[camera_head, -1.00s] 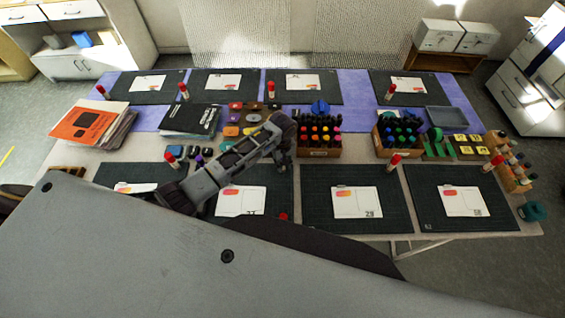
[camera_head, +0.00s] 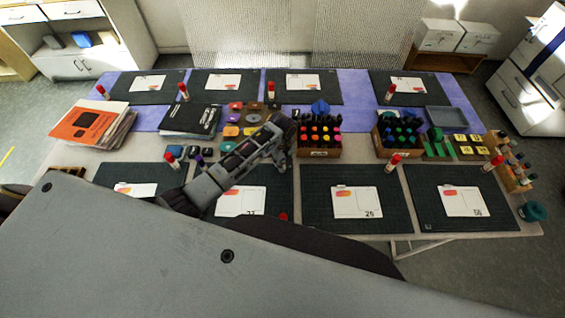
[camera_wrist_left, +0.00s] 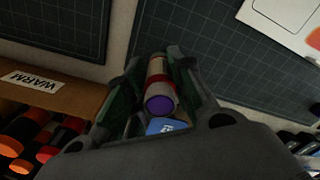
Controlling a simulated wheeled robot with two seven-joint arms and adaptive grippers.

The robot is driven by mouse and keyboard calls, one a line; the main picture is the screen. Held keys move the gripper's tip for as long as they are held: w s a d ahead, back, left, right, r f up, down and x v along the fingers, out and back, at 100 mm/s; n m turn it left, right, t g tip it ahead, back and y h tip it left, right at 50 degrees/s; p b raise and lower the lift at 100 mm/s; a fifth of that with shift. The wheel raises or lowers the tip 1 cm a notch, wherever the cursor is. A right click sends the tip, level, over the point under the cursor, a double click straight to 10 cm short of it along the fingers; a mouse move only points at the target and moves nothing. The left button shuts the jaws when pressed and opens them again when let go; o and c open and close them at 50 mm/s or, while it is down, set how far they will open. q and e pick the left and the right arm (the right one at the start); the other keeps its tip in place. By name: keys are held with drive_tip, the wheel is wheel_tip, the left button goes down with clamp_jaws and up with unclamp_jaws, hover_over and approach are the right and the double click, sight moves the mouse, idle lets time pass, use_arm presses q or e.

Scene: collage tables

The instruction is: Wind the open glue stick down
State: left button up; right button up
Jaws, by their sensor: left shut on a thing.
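My left gripper (camera_wrist_left: 160,75) is shut on a glue stick (camera_wrist_left: 161,84) in the left wrist view. The stick has a pale barrel, a red band and a round purple end facing the camera. A finger lies along each side of it. In the head view my left gripper (camera_head: 286,158) is over the table, just left of the wooden marker box, and the stick in it cannot be made out. A small red round piece (camera_head: 283,217) lies on the front mat. My right gripper is not in view.
A wooden marker box (camera_head: 320,153) stands right of my left gripper, with a second one (camera_head: 398,148) farther right. Several upright red-capped glue sticks, such as this one (camera_head: 393,162), stand around the mats. Black books (camera_head: 190,120) lie left. A blue object (camera_wrist_left: 165,126) shows below the held stick.

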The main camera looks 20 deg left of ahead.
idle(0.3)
use_arm(q)
drive_tip(key=o, duration=1)
drive_tip(key=shift+o, duration=0.2)
drive_tip(key=o, duration=0.5)
drive_tip(key=shift+r, duration=0.1)
drive_tip(key=shift+r, duration=3.65)
drive_tip(key=shift+s, duration=0.1)
